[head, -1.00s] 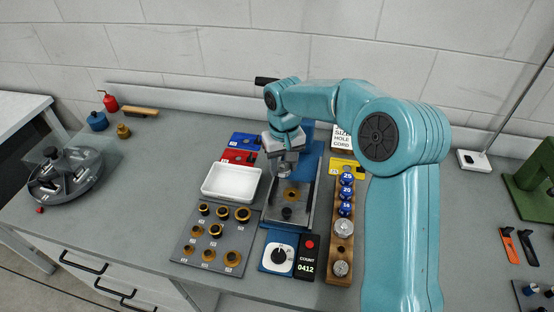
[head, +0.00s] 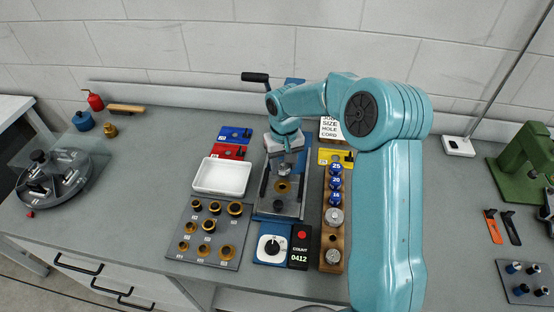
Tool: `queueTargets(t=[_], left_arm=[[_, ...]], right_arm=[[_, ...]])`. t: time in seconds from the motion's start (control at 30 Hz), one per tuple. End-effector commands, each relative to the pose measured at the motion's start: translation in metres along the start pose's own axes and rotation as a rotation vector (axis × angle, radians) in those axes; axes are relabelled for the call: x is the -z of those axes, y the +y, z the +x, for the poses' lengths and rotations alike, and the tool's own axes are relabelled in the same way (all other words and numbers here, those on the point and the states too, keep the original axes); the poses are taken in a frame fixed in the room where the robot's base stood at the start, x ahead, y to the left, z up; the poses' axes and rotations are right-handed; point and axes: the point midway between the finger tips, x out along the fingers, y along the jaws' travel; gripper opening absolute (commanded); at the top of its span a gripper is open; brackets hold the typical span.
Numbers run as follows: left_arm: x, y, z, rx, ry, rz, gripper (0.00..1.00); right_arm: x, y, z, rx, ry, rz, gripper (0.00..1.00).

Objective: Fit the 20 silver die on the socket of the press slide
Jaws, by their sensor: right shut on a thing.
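My right gripper (head: 286,163) is shut on a small silver piece (head: 285,171), which looks like a silver die; its marking cannot be read. It is in front of the blue press, above the press bed (head: 264,207) with its brass-coloured ring (head: 282,187). My gripper and wrist hide the press slide and its socket, so I cannot tell whether the piece touches the socket. A wooden rack (head: 325,238) right of the press holds blue pieces marked 25, 20 and 16 and silver dies (head: 334,217). My left gripper is not in view.
A white tray (head: 222,192) and a grey plate (head: 178,240) of brass-ringed dies stand left of the press. A dial box (head: 270,249) and counter (head: 299,258) stand in front. The press lever (head: 255,77) sticks out behind my arm. A grey carousel is far left.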

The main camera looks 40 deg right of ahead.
Motion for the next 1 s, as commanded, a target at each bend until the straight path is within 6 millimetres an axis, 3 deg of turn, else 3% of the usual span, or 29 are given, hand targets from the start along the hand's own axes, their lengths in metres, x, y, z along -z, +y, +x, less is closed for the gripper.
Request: queueTargets(t=[0.27,0.63,1.0], left_arm=[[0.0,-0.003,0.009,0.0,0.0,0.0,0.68],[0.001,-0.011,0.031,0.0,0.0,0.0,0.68],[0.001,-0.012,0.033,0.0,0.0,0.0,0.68]], right_arm=[[0.001,0.001,0.014,0.0,0.001,0.002,0.03],[0.001,0.0,0.049,0.0,0.0,0.001,0.03],[0.001,0.0,0.053,0.001,0.001,0.001,0.03]])
